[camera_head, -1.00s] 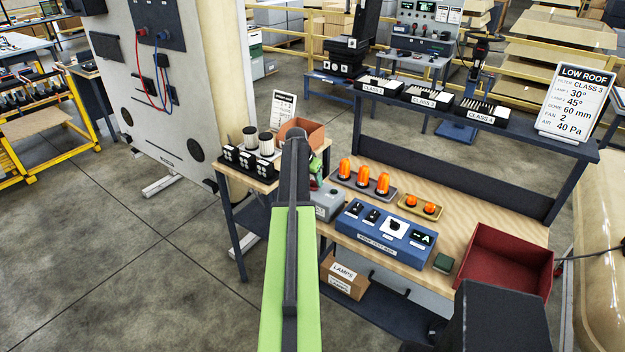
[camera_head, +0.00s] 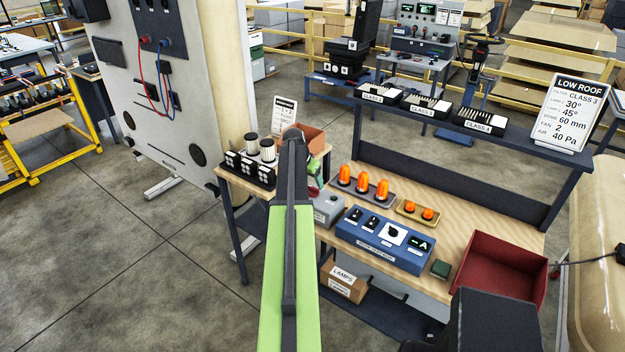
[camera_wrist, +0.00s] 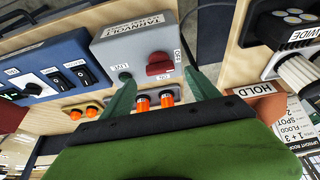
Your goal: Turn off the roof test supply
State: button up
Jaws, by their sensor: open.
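The roof test supply looks to be the grey box (camera_wrist: 120,45) with a white label, a red switch handle (camera_wrist: 160,64) and a small dark green lamp marked LIVE (camera_wrist: 125,76). OFF and ON marks sit by the handle; I cannot tell which one it points to. In the head view the grey box (camera_head: 328,208) stands at the bench's left end, partly behind my arm. My gripper (camera_wrist: 158,76) is open in the wrist view, its green fingers either side of the red handle, apart from it as far as I can tell. In the head view the gripper is mostly hidden.
A blue test box (camera_head: 385,240) with switches and a display stands right of the grey box. Orange lamps on a tray (camera_head: 352,192) stand behind. A red bin (camera_head: 500,270) is at the right. Left are black lamp units (camera_head: 250,170) and an orange-brown bin (camera_head: 310,138).

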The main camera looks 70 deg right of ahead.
jog(key=p+v, duration=1)
jog(key=v, duration=0.3)
jog(key=shift+a, duration=0.1)
